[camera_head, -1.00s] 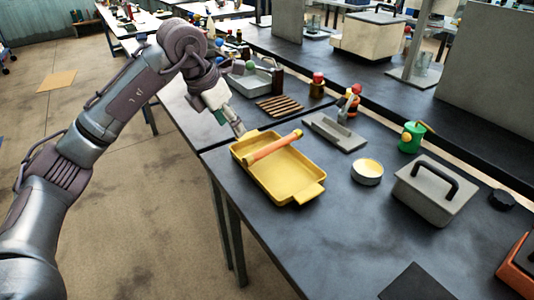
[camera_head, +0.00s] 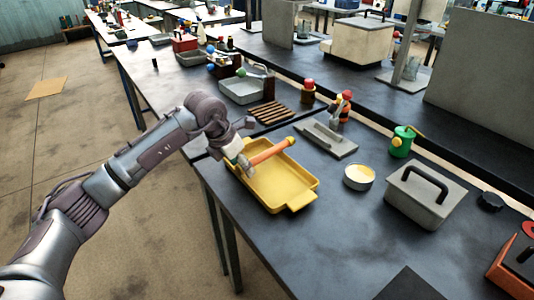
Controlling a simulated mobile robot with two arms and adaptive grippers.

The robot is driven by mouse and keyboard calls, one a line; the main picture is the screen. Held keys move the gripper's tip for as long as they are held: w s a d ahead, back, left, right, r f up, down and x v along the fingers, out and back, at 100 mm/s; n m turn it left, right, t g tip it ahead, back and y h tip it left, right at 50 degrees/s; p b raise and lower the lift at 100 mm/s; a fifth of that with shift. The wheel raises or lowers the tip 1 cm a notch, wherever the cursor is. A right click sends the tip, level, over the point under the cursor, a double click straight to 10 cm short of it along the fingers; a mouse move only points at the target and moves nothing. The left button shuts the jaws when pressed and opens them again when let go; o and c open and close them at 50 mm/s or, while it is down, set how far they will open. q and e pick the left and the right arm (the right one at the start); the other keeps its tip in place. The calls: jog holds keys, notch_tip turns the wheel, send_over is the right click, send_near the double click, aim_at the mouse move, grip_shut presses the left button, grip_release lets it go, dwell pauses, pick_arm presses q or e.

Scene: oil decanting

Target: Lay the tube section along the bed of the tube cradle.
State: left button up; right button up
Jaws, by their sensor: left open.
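The tube section (camera_head: 271,152) is an orange tube lying slantwise across the far part of a yellow tray (camera_head: 285,192). A grey flat piece with a raised part along it, which looks like the tube cradle (camera_head: 326,139), lies behind and right of the tray with nothing on it. My left gripper (camera_head: 244,164) is at the tube's left end, over the tray's left corner. It is open, and its fingers are small and partly hidden; I cannot tell whether they touch the tube. My right gripper is not in view.
A round tin (camera_head: 359,177) and a grey lidded box with a black handle (camera_head: 425,194) stand right of the tray. A green can (camera_head: 402,142) stands behind them. A slatted wooden rack (camera_head: 270,113) lies behind the tray. The front middle of the table is clear.

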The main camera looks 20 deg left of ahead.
pick_arm(q)
grip_shut()
dwell(0.3)
